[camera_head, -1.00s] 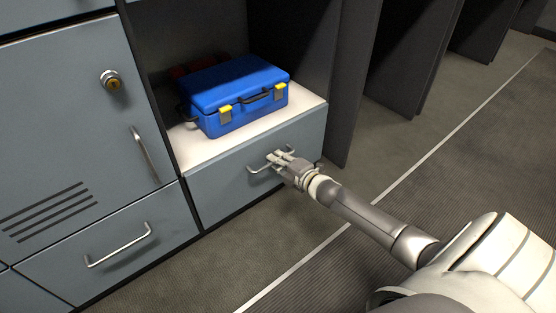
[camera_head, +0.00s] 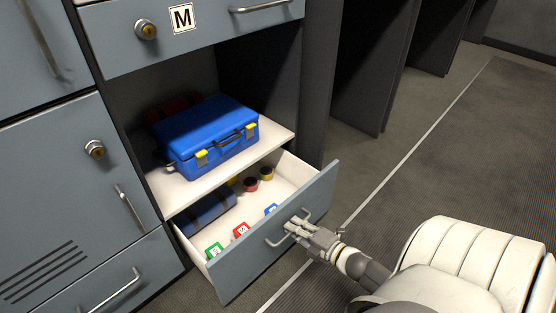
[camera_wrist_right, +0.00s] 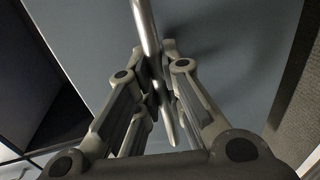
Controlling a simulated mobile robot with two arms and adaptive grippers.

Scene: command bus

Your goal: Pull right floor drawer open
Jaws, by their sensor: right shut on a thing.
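The right floor drawer (camera_head: 262,247) is pulled out from under the open shelf, with its grey front standing clear of the cabinet. Its silver bar handle (camera_head: 272,242) is on the front. My right gripper (camera_head: 292,225) is shut on this handle. In the right wrist view the handle bar (camera_wrist_right: 146,28) runs between the fingers (camera_wrist_right: 155,85), with the drawer front behind. Inside the drawer lie a dark blue roll (camera_head: 206,213), several small green, red and blue tagged items, and two small round items (camera_head: 251,185). My left gripper is not in view.
A blue case (camera_head: 207,138) with yellow latches sits on the white shelf (camera_head: 185,190) above the drawer. A closed drawer (camera_head: 118,290) is at the lower left. Dark partitions (camera_head: 365,80) stand behind right. The floor (camera_head: 440,150) at the right is open.

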